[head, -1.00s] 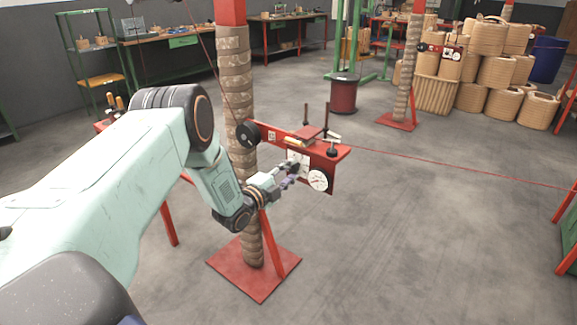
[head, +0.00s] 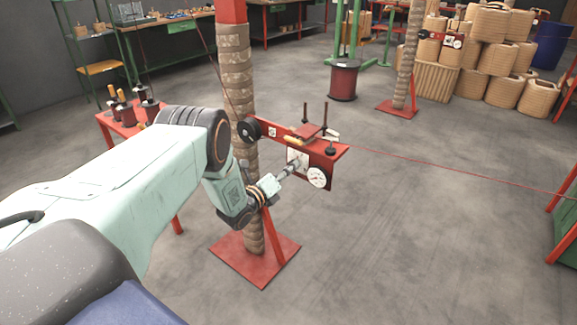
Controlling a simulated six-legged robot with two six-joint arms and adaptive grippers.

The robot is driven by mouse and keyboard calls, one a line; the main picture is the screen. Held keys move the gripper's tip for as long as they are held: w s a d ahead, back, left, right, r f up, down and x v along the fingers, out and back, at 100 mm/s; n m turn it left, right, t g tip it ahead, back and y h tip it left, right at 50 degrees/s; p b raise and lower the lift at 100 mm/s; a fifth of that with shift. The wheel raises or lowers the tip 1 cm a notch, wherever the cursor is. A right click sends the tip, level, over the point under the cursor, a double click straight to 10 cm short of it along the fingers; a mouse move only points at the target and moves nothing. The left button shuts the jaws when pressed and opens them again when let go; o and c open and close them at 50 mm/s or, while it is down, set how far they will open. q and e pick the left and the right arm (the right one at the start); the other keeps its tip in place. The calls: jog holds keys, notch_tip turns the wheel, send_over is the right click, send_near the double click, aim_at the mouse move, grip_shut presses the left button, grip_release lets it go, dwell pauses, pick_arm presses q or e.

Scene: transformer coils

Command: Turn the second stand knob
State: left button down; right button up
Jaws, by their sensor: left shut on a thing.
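A red stand (head: 328,150) with a wrapped post (head: 236,90) is in the middle of the head view. Its bracket carries a black wheel (head: 249,130), a white dial gauge (head: 317,178) and a white plate (head: 293,157). My left gripper (head: 296,166) is in front of the white plate, left of the gauge. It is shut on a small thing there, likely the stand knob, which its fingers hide. My right gripper is not in view.
A red base plate (head: 262,262) lies under the post. A red table with spools (head: 127,113) stands behind my left arm. A thin red wire (head: 440,165) runs right from the stand. The floor at right front is clear.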

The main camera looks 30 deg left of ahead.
pick_arm(q)
jog(key=shift+m+p, duration=0.6)
jog(key=shift+m, duration=1.3)
jog(key=c, duration=1)
grip_release()
jog(key=s+a, duration=0.1)
jog(key=s, duration=1.1)
